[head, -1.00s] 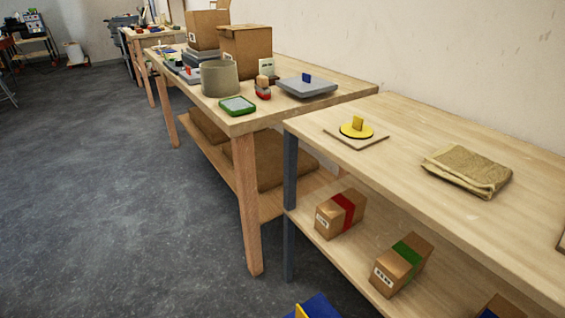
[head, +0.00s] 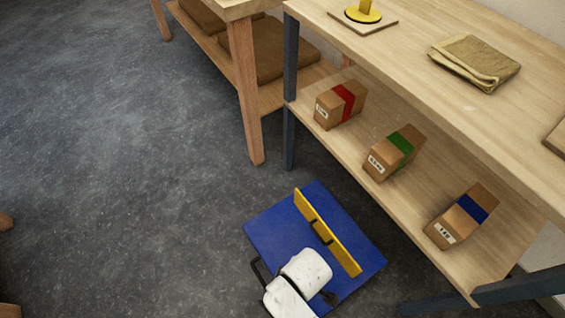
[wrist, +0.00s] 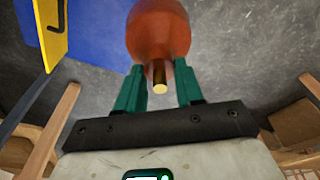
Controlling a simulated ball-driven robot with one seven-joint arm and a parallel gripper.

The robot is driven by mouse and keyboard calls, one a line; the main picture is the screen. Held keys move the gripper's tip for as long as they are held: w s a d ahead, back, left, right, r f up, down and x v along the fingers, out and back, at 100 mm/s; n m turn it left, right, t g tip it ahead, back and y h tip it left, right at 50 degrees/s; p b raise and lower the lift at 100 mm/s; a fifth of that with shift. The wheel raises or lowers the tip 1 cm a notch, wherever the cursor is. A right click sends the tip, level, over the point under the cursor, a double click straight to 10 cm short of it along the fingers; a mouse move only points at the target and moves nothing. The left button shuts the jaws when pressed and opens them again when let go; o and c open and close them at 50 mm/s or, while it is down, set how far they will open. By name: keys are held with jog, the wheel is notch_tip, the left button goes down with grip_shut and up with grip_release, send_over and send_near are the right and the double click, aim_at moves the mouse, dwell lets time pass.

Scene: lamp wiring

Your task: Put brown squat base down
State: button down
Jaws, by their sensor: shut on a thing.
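My gripper (wrist: 159,75) shows in the wrist view, with two green fingers shut on a rounded reddish-brown piece, the brown squat base (wrist: 158,32). A brass-coloured stub points from the piece back toward the palm. The far side of the piece is out of sight, and it is held in the air above the grey floor. In the head view neither my gripper nor the brown base can be seen; only white links of my arm show at the bottom.
A wooden bench (head: 415,40) at the right carries a yellow round piece (head: 362,12) on a thin board and a folded cloth (head: 474,62). Its lower shelf holds boxes with red (head: 341,104), green (head: 395,152) and blue (head: 462,215) bands. The grey floor at left is open.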

jog(key=w+d+r+m+p, duration=0.4)
jog(key=w+r, duration=0.5)
jog(key=r, duration=0.2)
jog(key=w+d+r+m+p, duration=0.3)
jog(key=w+d+r, duration=0.1)
jog(key=w+r, duration=0.65)
jog(key=d+r+m+t+h+p, duration=0.1)
jog(key=d+r+m+p, duration=0.35)
jog(key=r, duration=0.45)
jog(key=d+r+m+h+p, duration=0.1)
jog(key=d+r+m+p, duration=0.4)
jog(key=r, duration=0.5)
jog(key=s+f+n, duration=0.1)
jog(key=s+f, duration=0.2)
jog(key=f, duration=0.4)
jog(key=s+f+n, duration=0.1)
jog(key=s+f, duration=0.2)
jog(key=f, duration=0.4)
jog(key=shift+f+b, duration=0.3)
jog(key=shift+b, duration=0.15)
jog(key=shift+w+n, duration=0.15)
jog(key=shift+n, duration=0.1)
